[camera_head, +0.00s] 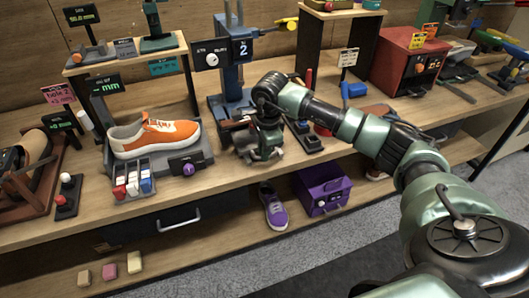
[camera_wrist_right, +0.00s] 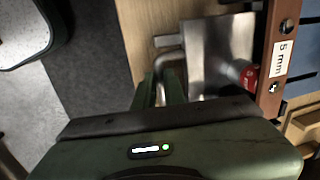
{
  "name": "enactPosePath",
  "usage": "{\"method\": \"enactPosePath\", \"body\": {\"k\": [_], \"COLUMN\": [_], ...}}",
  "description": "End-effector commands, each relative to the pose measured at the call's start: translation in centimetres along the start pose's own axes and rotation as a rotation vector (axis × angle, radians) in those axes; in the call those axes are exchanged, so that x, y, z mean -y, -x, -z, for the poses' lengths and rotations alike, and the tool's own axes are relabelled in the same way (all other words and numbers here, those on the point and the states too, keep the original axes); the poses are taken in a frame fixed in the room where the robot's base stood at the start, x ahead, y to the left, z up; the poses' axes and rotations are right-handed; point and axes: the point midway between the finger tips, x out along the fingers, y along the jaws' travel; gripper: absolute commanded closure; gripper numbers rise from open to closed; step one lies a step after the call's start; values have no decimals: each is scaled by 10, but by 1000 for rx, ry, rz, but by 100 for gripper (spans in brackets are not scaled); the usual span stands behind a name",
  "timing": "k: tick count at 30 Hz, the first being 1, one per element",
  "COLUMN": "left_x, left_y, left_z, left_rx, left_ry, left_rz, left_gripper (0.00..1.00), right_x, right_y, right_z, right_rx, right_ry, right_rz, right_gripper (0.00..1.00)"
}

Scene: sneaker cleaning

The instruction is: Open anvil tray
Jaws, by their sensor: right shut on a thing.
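A grey metal tray (camera_wrist_right: 210,50) shows in the right wrist view, beside a brown frame (camera_wrist_right: 268,70) with a "5 mm" label; I take it for the anvil tray. A bent metal handle (camera_wrist_right: 168,42) sticks out on its left side. My right gripper (camera_wrist_right: 163,88) is shut on this handle. In the head view my right gripper (camera_head: 262,155) points down at the bench front, below the blue press (camera_head: 232,80) with a "2" on its display. My gripper and wrist hide most of the tray there. My left gripper is not in view.
An orange sneaker (camera_head: 155,136) sits on a grey stand to the left. Small switches (camera_head: 306,138) stand right of my gripper. A purple box (camera_head: 322,187) and a purple sneaker (camera_head: 273,208) are on the lower shelf. The red box (camera_head: 408,62) stands at the back right.

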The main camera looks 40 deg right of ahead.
Motion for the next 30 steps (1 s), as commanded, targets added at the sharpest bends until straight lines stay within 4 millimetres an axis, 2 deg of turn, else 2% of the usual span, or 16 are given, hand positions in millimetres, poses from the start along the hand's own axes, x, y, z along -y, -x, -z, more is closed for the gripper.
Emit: {"method": "enactPosePath", "body": {"k": [1, 3, 4, 8, 16, 27, 30], "left_x": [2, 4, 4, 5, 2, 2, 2], "left_y": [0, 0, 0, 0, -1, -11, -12], "left_z": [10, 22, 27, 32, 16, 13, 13], "left_rx": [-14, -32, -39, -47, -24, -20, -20], "left_ry": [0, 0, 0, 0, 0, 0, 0], "left_rz": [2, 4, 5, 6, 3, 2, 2], "left_gripper": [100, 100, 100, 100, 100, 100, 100], "right_x": [1, 1, 1, 0, 1, 1, 1], "right_y": [1, 1, 1, 0, 5, 64, 73], "right_z": [0, 0, 0, 0, 0, 0, 0], "right_rx": [2, 2, 2, 1, 1, 1, 1], "right_ry": [-1, -1, -1, 0, 0, 0, 0], "right_rz": [3, 3, 2, 1, 1, 5, 3], "right_gripper": [100, 75, 67, 67, 67, 67, 67]}}
